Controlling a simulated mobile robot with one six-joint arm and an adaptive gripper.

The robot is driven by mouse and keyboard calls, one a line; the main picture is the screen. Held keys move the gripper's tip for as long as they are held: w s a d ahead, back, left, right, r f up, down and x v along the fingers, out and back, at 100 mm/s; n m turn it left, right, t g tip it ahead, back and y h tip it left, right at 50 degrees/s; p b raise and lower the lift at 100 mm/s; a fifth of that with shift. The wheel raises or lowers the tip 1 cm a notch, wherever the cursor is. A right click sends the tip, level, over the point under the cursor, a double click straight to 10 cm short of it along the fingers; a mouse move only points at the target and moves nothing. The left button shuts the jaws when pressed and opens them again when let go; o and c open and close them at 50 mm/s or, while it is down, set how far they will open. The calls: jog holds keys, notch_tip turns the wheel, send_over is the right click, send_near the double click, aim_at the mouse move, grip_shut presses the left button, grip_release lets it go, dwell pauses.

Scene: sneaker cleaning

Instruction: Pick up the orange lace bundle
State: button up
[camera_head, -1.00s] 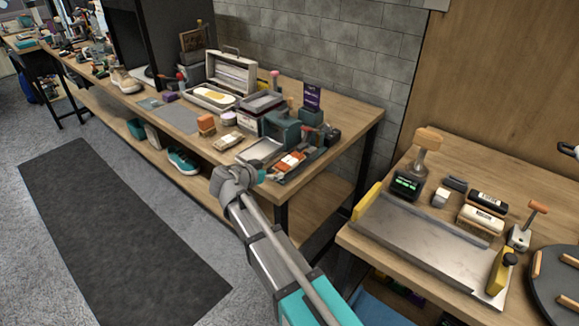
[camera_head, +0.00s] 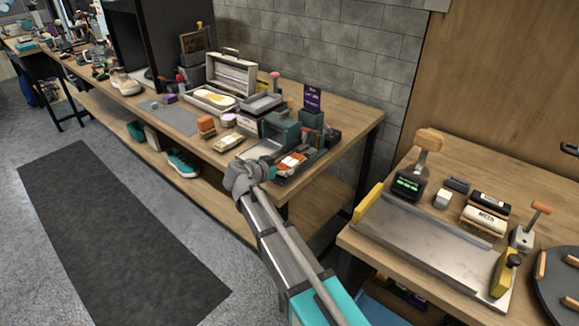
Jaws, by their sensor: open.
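The orange lace bundle (camera_head: 292,160) appears as a small orange and white item in a dark tray (camera_head: 304,172) near the front right corner of the long wooden bench. My gripper (camera_head: 271,172) is at the bench's front edge, just left of and nearer than the bundle. It is small here and partly hidden by my grey wrist. It is open, and nothing shows held in it. I cannot tell the exact gap between its fingertips and the bundle.
A silver tray (camera_head: 262,149) lies left of the bundle, and a teal box (camera_head: 282,129) stands behind it. A purple sign (camera_head: 312,97) stands further back. A second table with a metal tray (camera_head: 420,245) is at the right.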

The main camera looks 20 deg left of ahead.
jog(key=shift+w+d+f, duration=0.15)
jog(key=shift+w, duration=0.2)
dwell(0.3)
jog(key=c, duration=1)
jog(key=shift+c, duration=0.2)
notch_tip(320, 180, up, 3)
jog(key=p, duration=0.2)
jog(key=shift+f+p, duration=0.15)
jog(key=shift+p, duration=0.2)
jog(key=s+d+r+p, duration=0.3)
jog(key=s+r+p, duration=0.7)
jog(key=s, duration=0.3)
jog(key=shift+s+d+r, duration=0.15)
jog(key=shift+s+d, duration=0.1)
jog(key=shift+d, duration=0.15)
